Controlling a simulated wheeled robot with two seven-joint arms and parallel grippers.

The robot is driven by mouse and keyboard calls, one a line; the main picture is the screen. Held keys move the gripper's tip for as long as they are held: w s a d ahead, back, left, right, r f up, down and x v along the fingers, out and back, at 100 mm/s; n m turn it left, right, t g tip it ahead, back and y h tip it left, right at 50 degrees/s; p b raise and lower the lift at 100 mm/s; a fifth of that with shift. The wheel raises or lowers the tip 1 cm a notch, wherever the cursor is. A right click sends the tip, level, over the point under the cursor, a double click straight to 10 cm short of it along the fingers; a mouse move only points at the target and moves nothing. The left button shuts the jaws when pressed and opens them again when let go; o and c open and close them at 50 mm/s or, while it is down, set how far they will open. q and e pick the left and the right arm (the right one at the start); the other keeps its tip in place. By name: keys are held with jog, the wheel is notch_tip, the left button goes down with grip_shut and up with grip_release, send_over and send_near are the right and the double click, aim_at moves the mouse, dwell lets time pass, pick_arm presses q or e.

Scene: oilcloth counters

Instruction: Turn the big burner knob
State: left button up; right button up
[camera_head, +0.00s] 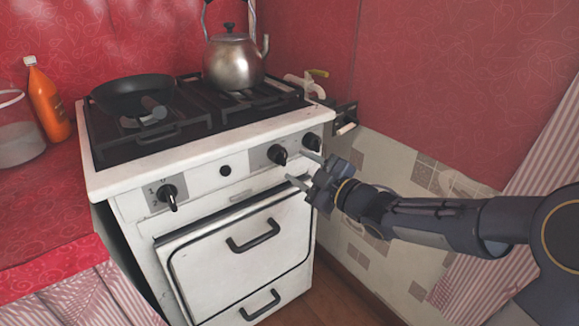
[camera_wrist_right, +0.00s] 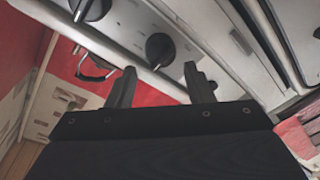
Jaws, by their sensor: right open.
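A white stove (camera_head: 210,165) has black knobs on its front panel. The left knob (camera_head: 167,196) has printed numbers beside it. Two more knobs, a middle one (camera_head: 277,154) and a right one (camera_head: 311,141), sit close together at the panel's right. I cannot tell which is the big burner knob. My right gripper (camera_head: 307,168) is open, in front of and just below these two. In the right wrist view, one black knob (camera_wrist_right: 160,50) appears just beyond the gap between the open fingers (camera_wrist_right: 160,72), with another knob (camera_wrist_right: 91,8) at the top. My left gripper is not in view.
A kettle (camera_head: 234,62) and a black frying pan (camera_head: 133,92) stand on the stove top. The oven door (camera_head: 245,255) with its handle is below the panel. An orange bottle (camera_head: 47,100) and a clear container (camera_head: 20,135) stand on the red counter at left.

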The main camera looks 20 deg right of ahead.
aim_at(284, 165)
jog(key=b+x, duration=0.1)
jog(key=x, duration=0.5)
jog(key=shift+c, duration=0.5)
jog(key=c, duration=0.6)
